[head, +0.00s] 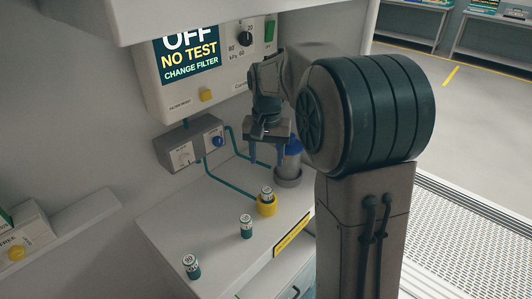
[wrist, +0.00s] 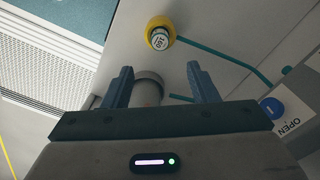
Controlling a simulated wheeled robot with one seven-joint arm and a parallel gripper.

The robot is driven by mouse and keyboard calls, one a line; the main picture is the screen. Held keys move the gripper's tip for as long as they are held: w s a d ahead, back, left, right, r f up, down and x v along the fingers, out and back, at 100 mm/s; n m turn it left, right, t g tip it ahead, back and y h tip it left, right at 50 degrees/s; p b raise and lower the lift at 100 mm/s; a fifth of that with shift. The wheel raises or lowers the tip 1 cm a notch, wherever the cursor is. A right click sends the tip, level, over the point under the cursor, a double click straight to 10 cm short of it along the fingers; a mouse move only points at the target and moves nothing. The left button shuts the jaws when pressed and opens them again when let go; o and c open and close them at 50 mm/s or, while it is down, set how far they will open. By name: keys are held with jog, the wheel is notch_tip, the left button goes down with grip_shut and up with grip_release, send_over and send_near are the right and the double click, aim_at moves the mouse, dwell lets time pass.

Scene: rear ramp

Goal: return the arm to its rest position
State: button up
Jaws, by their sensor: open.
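My gripper (head: 267,160) is open and points down above the bench, in front of the grey panel box. In the wrist view its two blue fingers (wrist: 159,68) are spread with nothing held between them. A grey cylindrical holder (head: 288,180) stands behind and to the right of the fingers in the head view, with a blue-topped item in it. The holder also shows low between the fingers in the wrist view (wrist: 148,88). My arm reaches in from the right and hides part of the bench.
A yellow cup (head: 267,208) holds a small labelled canister (head: 267,193). Two more canisters, one mid-bench (head: 246,228) and one marked 90 (head: 190,267), stand on the white bench (head: 215,215). The panel box (head: 190,146) has teal tubes. A wall screen (head: 187,53) reads OFF, NO TEST, CHANGE FILTER.

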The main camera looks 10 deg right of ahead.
jog(key=s+f+n+t, duration=0.1)
jog(key=s+n+t, duration=0.2)
jog(key=s, duration=1.9)
jog(key=shift+s+n, duration=0.4)
jog(key=shift+n, duration=0.4)
